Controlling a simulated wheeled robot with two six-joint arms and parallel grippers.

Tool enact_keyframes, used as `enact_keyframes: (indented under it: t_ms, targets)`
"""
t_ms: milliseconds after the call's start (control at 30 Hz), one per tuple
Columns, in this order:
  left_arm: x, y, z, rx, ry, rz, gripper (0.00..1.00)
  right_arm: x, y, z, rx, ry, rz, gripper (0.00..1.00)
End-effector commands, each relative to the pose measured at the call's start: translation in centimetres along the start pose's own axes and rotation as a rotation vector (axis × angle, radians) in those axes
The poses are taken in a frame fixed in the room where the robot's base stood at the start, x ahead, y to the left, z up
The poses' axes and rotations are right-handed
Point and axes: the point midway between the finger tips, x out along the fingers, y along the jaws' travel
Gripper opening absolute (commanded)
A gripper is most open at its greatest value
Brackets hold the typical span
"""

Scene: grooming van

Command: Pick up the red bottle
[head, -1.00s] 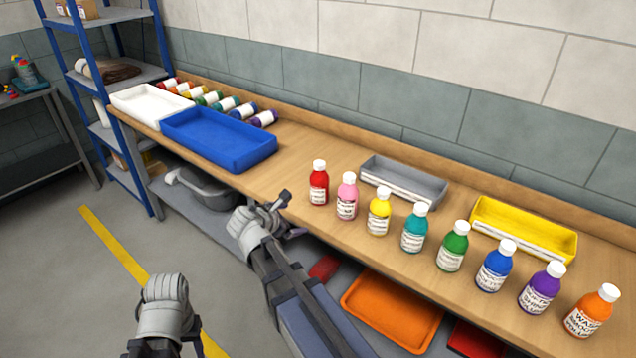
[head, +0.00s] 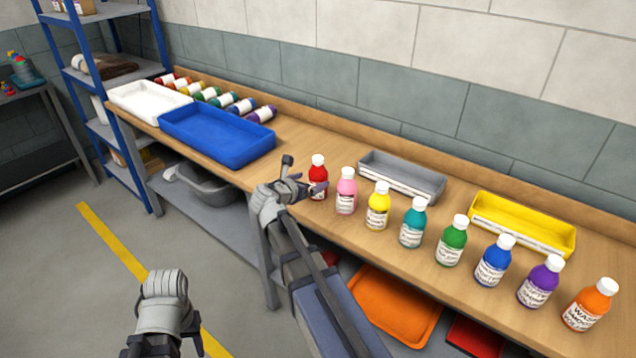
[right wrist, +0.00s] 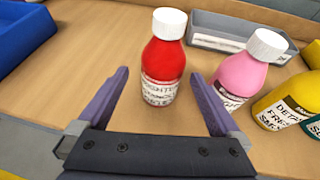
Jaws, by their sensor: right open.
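The red bottle (head: 318,172) has a white cap and a white label. It stands upright on the wooden bench at the left end of a row of bottles. My right gripper (head: 304,178) is open just in front of it. In the right wrist view the red bottle (right wrist: 164,60) stands ahead, between the lines of the two open fingers (right wrist: 160,95), with nothing gripped. The right finger is close to the pink bottle (right wrist: 243,70). My left arm's end (head: 163,305) shows low in the head view, away from the bench; its fingers cannot be made out.
Pink (head: 346,192), yellow (head: 378,207) and several more bottles stand to the right. A grey tray (head: 402,178) and a yellow tray (head: 523,223) lie behind them. A blue tray (head: 218,137) is to the left, with clear bench between it and the red bottle.

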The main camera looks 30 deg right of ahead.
Motion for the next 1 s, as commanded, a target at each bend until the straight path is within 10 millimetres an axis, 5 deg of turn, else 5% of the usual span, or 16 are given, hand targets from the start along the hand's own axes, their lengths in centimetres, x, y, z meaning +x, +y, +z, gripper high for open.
enact_keyframes:
  t_ms: [333, 600, 1000]
  targets:
    - [2.1, 0.2, -0.1, 0.0, 0.0, 0.0, 0.5, 4.6, -0.2, -0.5, 0.002, 0.001, -0.003, 1.0]
    - [2.1, 0.2, -0.1, 0.0, 0.0, 0.0, 0.5, 4.9, -0.3, -0.2, 0.001, 0.001, 0.0, 1.0]
    - [2.1, 0.2, -0.1, 0.0, 0.0, 0.0, 0.5, 4.9, -0.3, -0.3, 0.001, 0.001, -0.001, 0.55]
